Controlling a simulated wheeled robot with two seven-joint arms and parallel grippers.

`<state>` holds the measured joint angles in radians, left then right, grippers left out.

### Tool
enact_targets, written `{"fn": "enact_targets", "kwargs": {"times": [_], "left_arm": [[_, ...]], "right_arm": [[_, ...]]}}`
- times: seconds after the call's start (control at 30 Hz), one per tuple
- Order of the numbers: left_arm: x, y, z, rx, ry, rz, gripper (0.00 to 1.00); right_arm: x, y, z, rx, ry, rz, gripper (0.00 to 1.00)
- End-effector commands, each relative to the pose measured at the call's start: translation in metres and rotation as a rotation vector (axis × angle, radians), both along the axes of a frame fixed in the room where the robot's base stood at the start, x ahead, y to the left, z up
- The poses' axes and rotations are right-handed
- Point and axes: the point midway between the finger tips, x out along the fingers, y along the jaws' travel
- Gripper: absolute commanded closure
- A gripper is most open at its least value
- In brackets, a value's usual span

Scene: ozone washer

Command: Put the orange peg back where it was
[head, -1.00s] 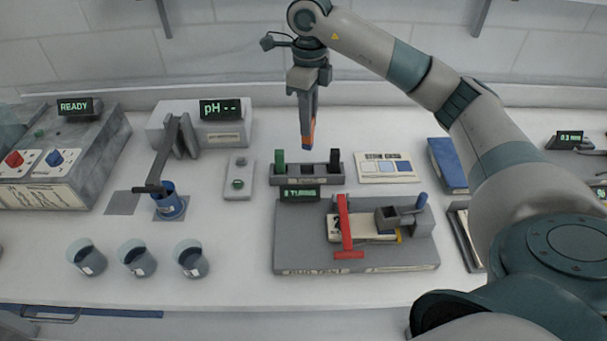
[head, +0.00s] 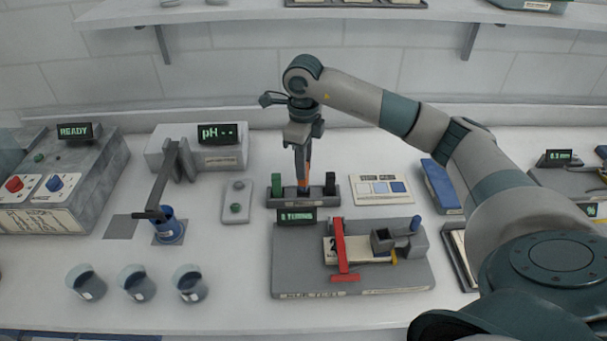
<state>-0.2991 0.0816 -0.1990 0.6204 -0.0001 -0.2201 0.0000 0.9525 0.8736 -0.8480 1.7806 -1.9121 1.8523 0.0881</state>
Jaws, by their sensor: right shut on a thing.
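My right gripper (head: 302,178) points straight down and is shut on the orange peg (head: 308,176), of which only a narrow strip shows between the fingers. The gripper is over the middle of the grey peg rack (head: 288,200), between the green peg (head: 277,185) on the left and the black peg (head: 330,183) on the right. The fingertips and peg are down at the rack's middle place. I cannot tell whether the peg's lower end is inside the slot. My left gripper is not in view.
A display reading turns (head: 297,216) and a grey plate with a red handle (head: 342,250) stand in front of the rack. A colour card (head: 381,189) lies to the right, a small button box (head: 236,201) to the left. Several cups stand at front left.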

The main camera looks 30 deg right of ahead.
Motion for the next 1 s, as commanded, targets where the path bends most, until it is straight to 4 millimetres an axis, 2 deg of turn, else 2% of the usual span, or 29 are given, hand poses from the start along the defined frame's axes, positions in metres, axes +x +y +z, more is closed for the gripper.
{"fn": "enact_targets", "kwargs": {"times": [0.4,0.8,0.83,0.9,1.0], "left_arm": [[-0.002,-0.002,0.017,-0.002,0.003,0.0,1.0],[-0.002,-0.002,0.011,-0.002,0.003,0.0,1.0],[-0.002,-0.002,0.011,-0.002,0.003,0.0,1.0],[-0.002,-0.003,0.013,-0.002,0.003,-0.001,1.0],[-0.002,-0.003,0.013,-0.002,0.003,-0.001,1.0]], "right_arm": [[-0.001,0.0,-0.036,0.0,0.002,0.0,1.0],[0.0,0.0,-0.041,-0.001,0.001,0.0,1.0],[0.0,0.0,-0.041,-0.001,0.001,0.0,0.79],[0.0,0.0,-0.04,-0.001,0.001,0.0,0.63],[0.0,0.0,-0.04,-0.001,0.001,0.0,0.63]]}}
